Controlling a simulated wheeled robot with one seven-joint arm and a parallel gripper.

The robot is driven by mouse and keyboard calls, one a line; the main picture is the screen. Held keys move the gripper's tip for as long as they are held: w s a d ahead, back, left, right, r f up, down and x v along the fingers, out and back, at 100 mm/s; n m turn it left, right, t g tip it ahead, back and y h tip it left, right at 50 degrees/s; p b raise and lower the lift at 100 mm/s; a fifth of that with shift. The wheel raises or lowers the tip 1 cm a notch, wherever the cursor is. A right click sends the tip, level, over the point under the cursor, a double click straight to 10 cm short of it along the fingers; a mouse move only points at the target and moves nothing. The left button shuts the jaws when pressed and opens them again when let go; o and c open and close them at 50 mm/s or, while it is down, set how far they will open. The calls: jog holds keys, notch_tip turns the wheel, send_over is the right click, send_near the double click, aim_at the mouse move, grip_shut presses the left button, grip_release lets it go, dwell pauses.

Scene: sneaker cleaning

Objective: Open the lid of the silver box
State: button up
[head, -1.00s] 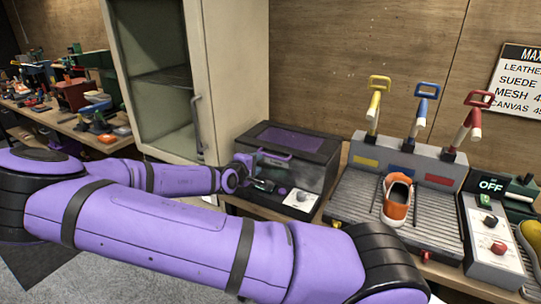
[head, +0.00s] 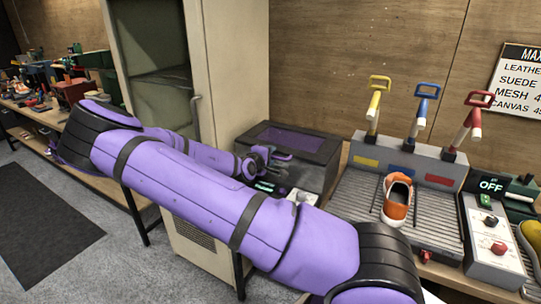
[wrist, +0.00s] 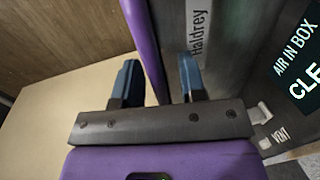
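The silver box (head: 322,178) stands on the bench in the middle of the head view. Its dark lid (head: 329,144) with a purple window is shut. My gripper (head: 282,157) is at the box's front, at lid-handle height. In the wrist view, the purple handle bar (wrist: 147,45) runs between the two fingers of my gripper (wrist: 160,80). The fingers are apart, with visible gaps beside the bar, so they straddle it without being closed on it. The box front shows a "Haldrey" label (wrist: 199,35) and a lit display (wrist: 304,72).
A tall cabinet (head: 228,80) stands close to the box's left. To the right is a grooved rack (head: 350,215) with an orange sneaker (head: 397,199) and yellow, blue and red handles above. A control unit (head: 487,240) reading OFF is farther right. A vent knob (wrist: 260,112) is on the box.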

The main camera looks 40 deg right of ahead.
jog(key=shift+w+d+f, duration=0.1)
jog(key=shift+w+d, duration=0.05)
jog(key=shift+d, duration=0.3)
grip_shut()
jog(key=shift+f, duration=0.1)
jog(key=shift+r+y, duration=0.3)
jog(key=shift+r, duration=0.1)
